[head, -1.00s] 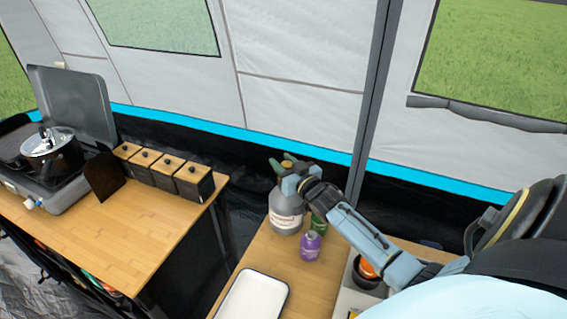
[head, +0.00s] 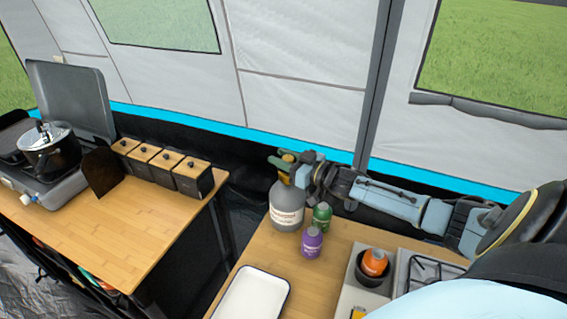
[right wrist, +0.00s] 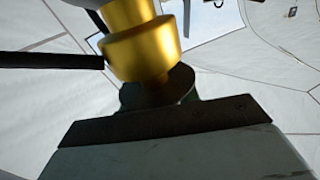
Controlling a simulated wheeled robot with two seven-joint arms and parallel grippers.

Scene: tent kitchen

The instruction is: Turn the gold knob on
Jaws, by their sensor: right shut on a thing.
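The gold knob (head: 288,157) sits on top of a grey gas bottle (head: 286,207) with a white label. The bottle stands upright at the back left corner of the right-hand wooden table. My right gripper (head: 282,167) is at the bottle's top, with its greenish fingers around the knob, shut on it. In the right wrist view the gold knob (right wrist: 145,45) shows large and close; how the fingertips touch it is hard to tell there. The fingers partly hide the knob in the head view. My left gripper is not in view.
Green (head: 321,217) and purple (head: 312,243) bottles stand close by the gas bottle, below my right arm. A white tray (head: 252,297) lies in front. An orange canister (head: 375,262) and a burner (head: 436,272) are at right. Another table holds a stove with a pot (head: 48,150) and several boxes.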

